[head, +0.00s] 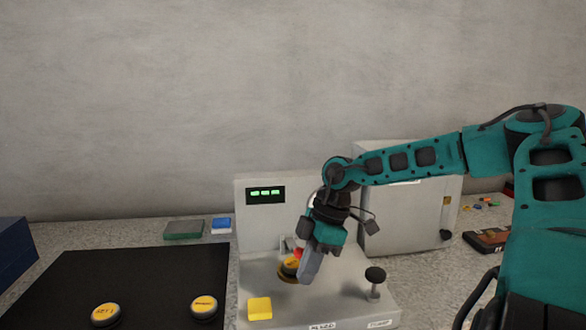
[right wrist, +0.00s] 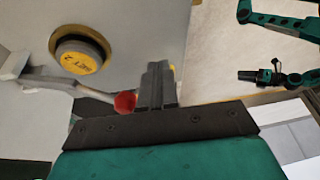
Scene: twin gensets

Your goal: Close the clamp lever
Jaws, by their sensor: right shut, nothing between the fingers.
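The clamp lever is a grey bar (right wrist: 72,88) with a red ball knob (right wrist: 125,102) in the right wrist view. The knob also shows in part in the head view (head: 297,253), behind my right gripper (head: 308,278). A yellow-topped dark round puck (right wrist: 80,58) lies beside the lever, partly hidden by the gripper in the head view (head: 289,267). My right gripper is shut and empty, pointing down over the grey fixture (head: 345,300). In the right wrist view its fingers (right wrist: 158,82) are together just right of the knob; contact is unclear.
A yellow block (head: 260,308) and a black-knobbed post (head: 375,280) stand on the fixture. Its upright panel has a lit green display (head: 265,193). Two yellow-topped pucks, one left (head: 105,314) and one right (head: 203,306), lie on a black mat (head: 150,270). A grey cabinet (head: 410,215) stands behind.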

